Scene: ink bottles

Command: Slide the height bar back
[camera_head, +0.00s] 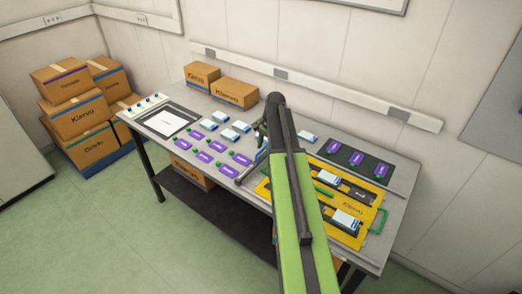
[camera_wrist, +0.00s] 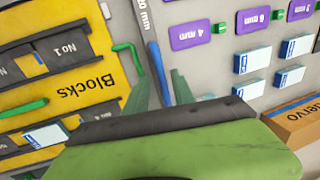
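A thin blue bar (camera_wrist: 158,72) shows in the wrist view beside a narrow white strip marked in mm (camera_wrist: 142,20); I take the blue bar for the height bar. My gripper (camera_wrist: 161,90) is open, with its two teal fingers apart and the near end of the blue bar between them in the picture. Whether the fingers are at the bar's height cannot be told. Nothing is held. In the head view my gripper (camera_head: 260,135) is small and dark above the middle of the table, and my arm hides part of the table.
A yellow board (camera_head: 378,197) with boxes and green handles lies on the right. Purple labelled plates (camera_head: 203,156) and white-blue boxes (camera_head: 220,117) stand to the left. A dark tray (camera_head: 344,149) holds purple plates. Cardboard boxes (camera_head: 234,92) stand at the back.

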